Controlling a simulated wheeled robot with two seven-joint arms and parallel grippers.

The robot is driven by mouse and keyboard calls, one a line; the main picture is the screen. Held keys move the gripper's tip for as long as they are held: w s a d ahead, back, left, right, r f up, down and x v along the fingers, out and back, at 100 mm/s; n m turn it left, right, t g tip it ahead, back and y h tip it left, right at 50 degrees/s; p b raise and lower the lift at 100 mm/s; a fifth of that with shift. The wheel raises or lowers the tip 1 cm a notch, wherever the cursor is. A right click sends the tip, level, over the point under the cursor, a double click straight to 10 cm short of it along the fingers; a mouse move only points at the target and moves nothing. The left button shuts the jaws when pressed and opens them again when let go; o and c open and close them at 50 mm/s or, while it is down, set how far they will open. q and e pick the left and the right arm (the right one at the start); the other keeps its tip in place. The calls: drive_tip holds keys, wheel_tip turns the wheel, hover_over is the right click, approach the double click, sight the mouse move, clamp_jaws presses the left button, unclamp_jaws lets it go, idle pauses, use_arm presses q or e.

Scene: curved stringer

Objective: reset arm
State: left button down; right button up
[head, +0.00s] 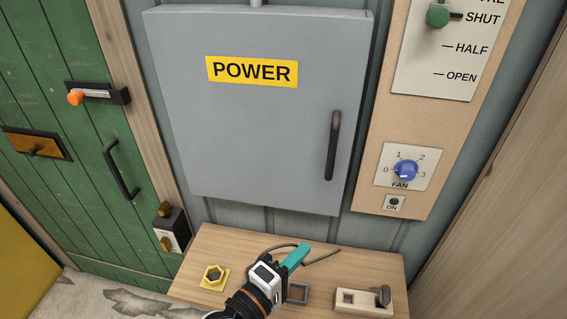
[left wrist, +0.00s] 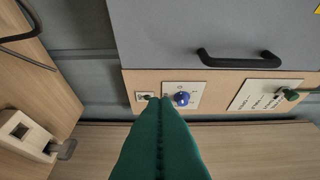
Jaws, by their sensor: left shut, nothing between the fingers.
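My left gripper (head: 303,250) is above the wooden bench (head: 225,243), in front of the grey POWER cabinet. Its teal fingers are shut and empty. In the left wrist view the shut fingers (left wrist: 158,102) fill the lower middle, with their tips overlapping the view of the fan panel. I cannot tell from this how far they are from the panel. My right gripper is in neither view.
The POWER cabinet (head: 262,130) is closed. The fan knob (head: 406,170) and green lever (head: 438,16), beside SHUT, are right of it. A green door (head: 60,150) stands left. The bench holds a yellow socket (head: 214,276) and a latch block (head: 362,301).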

use_arm(q)
drive_tip(key=s+a+f+m+g+y, duration=0.3)
drive_tip(key=s+a+f+m+y, duration=0.15)
drive_tip(key=a, duration=0.45)
drive_tip(key=s+a+f+m+g+y, duration=0.35)
drive_tip(key=s+a+f, duration=0.2)
drive_tip(key=a, duration=0.35)
drive_tip(key=s+a+f+m+g+y, duration=0.3)
drive_tip(key=s+a+f+y, duration=0.25)
drive_tip(key=a, duration=0.35)
wheel_tip(320, 180, down, 24)
drive_tip(key=b, duration=0.2)
drive_tip(key=s+a+f+g, duration=0.2)
drive_tip(key=s+f, duration=1.6)
drive_tip(key=f, duration=0.1)
drive_tip(key=shift+a+f+b, duration=0.25)
drive_tip(key=shift+f+b, duration=0.15)
drive_tip(key=shift+b, duration=0.05)
drive_tip(key=shift+h, duration=0.25)
